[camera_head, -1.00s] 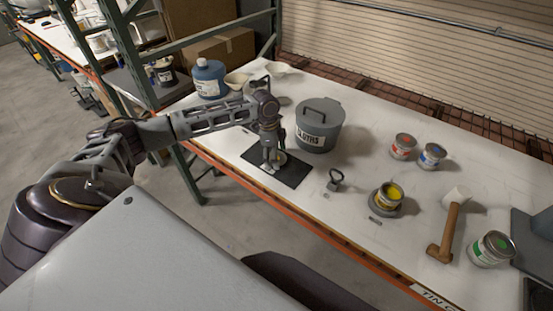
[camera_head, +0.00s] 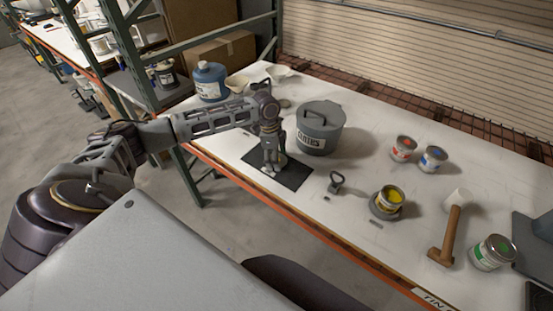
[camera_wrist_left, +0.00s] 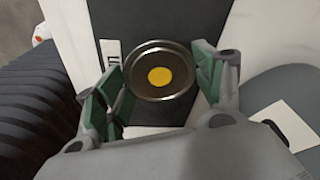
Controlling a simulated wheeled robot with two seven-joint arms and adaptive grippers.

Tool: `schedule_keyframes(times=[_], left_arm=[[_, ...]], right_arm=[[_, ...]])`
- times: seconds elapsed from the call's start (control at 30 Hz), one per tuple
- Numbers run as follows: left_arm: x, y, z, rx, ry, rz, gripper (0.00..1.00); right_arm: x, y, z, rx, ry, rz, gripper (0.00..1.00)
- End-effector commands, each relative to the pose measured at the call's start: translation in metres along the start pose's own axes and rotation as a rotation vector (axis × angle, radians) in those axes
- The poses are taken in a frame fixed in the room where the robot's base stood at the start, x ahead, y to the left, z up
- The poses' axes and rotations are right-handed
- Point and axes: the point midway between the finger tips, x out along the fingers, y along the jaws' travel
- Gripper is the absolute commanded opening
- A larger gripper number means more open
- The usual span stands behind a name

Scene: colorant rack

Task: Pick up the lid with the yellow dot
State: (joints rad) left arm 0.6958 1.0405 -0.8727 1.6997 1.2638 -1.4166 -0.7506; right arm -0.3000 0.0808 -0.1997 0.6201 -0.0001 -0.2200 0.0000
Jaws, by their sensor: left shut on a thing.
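The lid with the yellow dot (camera_wrist_left: 160,76) is a round metal disc in the left wrist view, over the dark mat. My left gripper (camera_wrist_left: 158,92) is shut on the lid, with its green-padded fingers on either side of the rim. In the head view my left gripper (camera_head: 272,168) points down at the black mat (camera_head: 295,176), and the lid is mostly hidden by the fingers. I cannot tell whether the lid touches the mat. My right gripper is not in view.
A grey lidded bin (camera_head: 322,138) stands close behind my gripper. An open yellow tin (camera_head: 390,198), a black-handled opener (camera_head: 336,182), a red-dot tin (camera_head: 403,149), a blue-dot tin (camera_head: 433,158), a mallet (camera_head: 446,235) and a green-dot tin (camera_head: 492,252) stand rightward. Bare tabletop lies between them.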

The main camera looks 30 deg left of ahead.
Motion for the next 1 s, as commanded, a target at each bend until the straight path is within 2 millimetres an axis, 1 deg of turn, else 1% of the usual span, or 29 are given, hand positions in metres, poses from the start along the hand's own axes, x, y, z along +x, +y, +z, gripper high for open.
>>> schedule_keyframes(times=[0.17, 0.27, 0.5, 0.7, 0.83, 1.0], left_arm=[[-0.014, -0.001, -0.003, 0.000, 0.002, -0.002, 0.58], [-0.025, -0.001, -0.004, 0.001, 0.002, -0.003, 0.58], [-0.061, -0.001, -0.009, 0.001, 0.002, -0.002, 0.58], [-0.085, -0.001, -0.013, 0.000, 0.002, -0.002, 0.58], [-0.093, 0.000, -0.014, 0.000, 0.001, -0.001, 0.58], [-0.097, 0.000, -0.015, 0.000, 0.001, 0.000, 0.58]], right_arm=[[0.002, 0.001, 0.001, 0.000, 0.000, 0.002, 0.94], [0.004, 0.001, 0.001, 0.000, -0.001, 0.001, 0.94], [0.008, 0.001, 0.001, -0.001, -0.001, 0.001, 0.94], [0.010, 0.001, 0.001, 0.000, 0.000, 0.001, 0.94], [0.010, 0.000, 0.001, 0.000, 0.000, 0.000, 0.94], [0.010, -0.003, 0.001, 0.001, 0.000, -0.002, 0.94]])
